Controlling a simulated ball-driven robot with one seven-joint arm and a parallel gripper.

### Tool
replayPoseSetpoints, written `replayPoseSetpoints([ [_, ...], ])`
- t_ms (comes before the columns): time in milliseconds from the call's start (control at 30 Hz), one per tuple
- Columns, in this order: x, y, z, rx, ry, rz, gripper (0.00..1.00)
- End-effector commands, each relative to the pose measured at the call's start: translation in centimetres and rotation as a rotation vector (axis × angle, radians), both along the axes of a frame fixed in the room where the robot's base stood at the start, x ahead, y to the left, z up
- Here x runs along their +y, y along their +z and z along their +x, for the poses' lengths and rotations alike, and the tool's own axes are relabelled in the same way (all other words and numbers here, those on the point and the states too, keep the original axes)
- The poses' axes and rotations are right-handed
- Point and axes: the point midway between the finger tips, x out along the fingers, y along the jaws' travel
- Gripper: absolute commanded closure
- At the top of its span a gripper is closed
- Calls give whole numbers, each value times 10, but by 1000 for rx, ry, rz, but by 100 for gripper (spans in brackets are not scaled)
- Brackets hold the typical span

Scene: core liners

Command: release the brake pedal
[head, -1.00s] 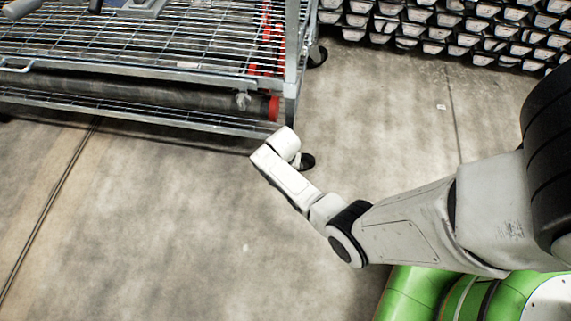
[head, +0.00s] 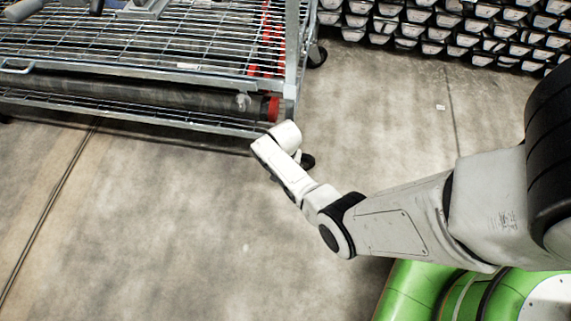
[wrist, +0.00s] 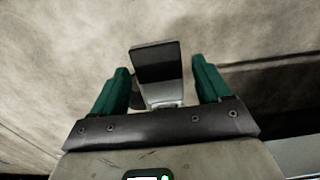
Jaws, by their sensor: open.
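In the wrist view the brake pedal (wrist: 156,63), a dark flat plate with a pale grey edge on a light metal stem, shows between the two green fingers of my gripper (wrist: 160,66). In the head view my wrist hides the fingers and the pedal at the cart's near right corner. Part of a dark caster wheel (head: 307,161) shows just right of my wrist.
The wire-shelf cart (head: 150,76) fills the upper left, with a long dark tube (head: 170,98) with a red end on its lower shelf. Stacked core liners (head: 450,30) stand at the back right. The concrete floor (head: 160,220) in front of the cart is clear.

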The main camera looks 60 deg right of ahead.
Motion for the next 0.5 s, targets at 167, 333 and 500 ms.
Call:
replayPoseSetpoints([
  [167, 0, 6, 0, 0, 0, -1, 23],
  [333, 0, 31, 0, 0, 0, -1, 23],
  [500, 0, 63, -1, -1, 1, -2, 23],
])
